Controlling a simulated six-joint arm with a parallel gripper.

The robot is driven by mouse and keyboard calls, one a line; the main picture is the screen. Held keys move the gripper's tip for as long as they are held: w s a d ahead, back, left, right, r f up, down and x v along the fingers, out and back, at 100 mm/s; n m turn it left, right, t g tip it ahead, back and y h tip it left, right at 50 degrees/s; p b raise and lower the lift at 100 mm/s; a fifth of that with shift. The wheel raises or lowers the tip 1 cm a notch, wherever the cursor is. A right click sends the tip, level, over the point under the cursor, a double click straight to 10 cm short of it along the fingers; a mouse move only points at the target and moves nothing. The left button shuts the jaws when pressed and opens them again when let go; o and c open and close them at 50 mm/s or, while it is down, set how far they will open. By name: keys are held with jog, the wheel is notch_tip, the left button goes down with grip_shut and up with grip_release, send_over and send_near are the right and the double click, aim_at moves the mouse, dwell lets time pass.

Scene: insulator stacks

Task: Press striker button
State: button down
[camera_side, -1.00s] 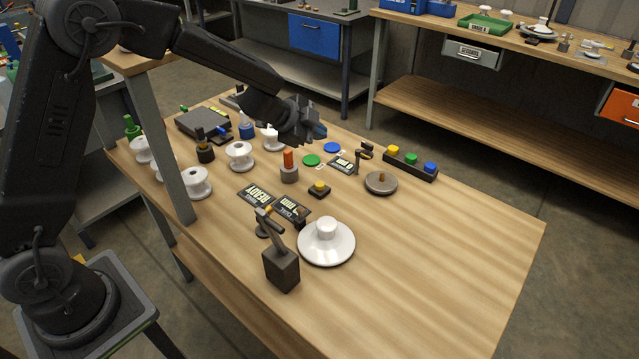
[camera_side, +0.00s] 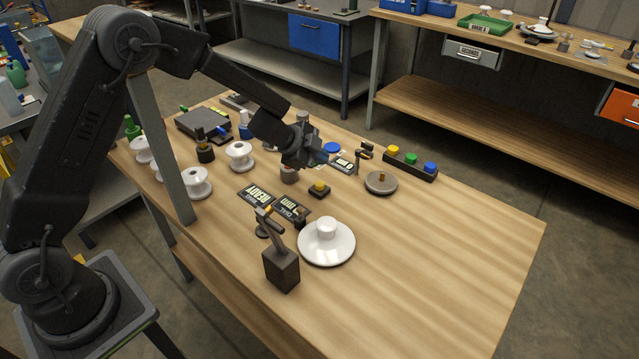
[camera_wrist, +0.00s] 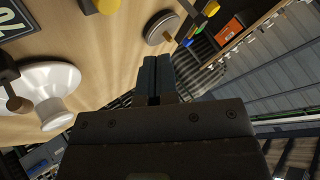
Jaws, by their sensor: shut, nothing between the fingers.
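A small yellow button on a black square base (camera_side: 319,189) sits mid-table; I cannot tell for sure that it is the striker button. Its yellow top (camera_wrist: 108,5) shows at the upper edge of the wrist view. My gripper (camera_side: 322,157) is shut and empty, above the table, behind and higher than this button and apart from it. Its closed fingers (camera_wrist: 156,72) also show in the wrist view. A hammer-like striker (camera_side: 275,241) leans on a dark block near the white dish.
A white dish with a cup (camera_side: 326,245) stands at front. A grey round disc with a peg (camera_side: 381,183) and a bar with yellow, green and blue buttons (camera_side: 410,164) are at right. White spools (camera_side: 197,184) stand at left. The table's right part is clear.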

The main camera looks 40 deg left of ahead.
aim_at(319, 185)
jog(key=shift+f, duration=2.4)
jog(key=shift+f, duration=0.1)
jog(key=shift+f, duration=0.3)
jog(key=shift+f, duration=0.6)
dwell(1.0)
jog(key=shift+r, duration=1)
jog(key=shift+r, duration=2.5)
